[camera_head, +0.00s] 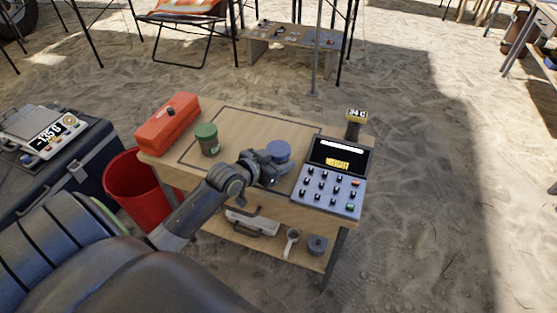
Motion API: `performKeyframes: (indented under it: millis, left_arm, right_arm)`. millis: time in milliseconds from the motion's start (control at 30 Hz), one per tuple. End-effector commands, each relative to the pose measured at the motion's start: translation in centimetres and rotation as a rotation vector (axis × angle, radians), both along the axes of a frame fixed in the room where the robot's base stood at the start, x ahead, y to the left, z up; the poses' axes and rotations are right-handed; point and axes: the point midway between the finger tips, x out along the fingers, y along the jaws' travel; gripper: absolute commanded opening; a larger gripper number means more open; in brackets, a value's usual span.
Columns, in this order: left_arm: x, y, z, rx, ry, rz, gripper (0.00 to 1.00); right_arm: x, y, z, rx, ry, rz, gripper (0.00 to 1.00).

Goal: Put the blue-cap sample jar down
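The blue-cap sample jar (279,149) is at the middle of the small wooden table (240,122); its blue lid shows and its body is mostly hidden. My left gripper (272,163) reaches in from the lower left, with its fingers at the jar's sides just below the lid, and looks shut on it. I cannot tell whether the jar's base touches the tabletop. A green-lidded jar (207,139) stands upright to the left on the table. My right gripper is not in view.
A red toolbox (168,124) stands at the table's left end. A keypad console (330,180) and a small display post (354,123) stand at the right. A red bucket (130,190) is beside the table. The lower shelf (270,252) holds a few items. The tabletop behind the jar is clear.

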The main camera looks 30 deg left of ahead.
Motion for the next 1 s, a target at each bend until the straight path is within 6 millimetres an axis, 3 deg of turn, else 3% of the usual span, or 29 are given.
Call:
performKeyframes:
  millis: [133,167,300,700,1000]
  left_arm:
    - [0.0,0.0,-0.2,0.000,-0.001,0.000,0.23]
    - [0.0,0.0,-0.2,0.000,0.000,0.000,0.51]
    - [0.0,0.0,-0.2,0.000,0.000,0.000,0.69]
    - [0.0,0.0,0.2,0.001,0.000,0.000,0.70]
    - [-4.7,0.8,2.1,0.004,0.001,-0.002,0.70]
  right_arm:
    - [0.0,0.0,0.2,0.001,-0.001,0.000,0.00]
    - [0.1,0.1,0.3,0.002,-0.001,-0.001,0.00]
    - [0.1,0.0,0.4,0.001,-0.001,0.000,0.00]
    - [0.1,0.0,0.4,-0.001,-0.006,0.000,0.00]
    - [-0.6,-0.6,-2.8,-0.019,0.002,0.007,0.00]
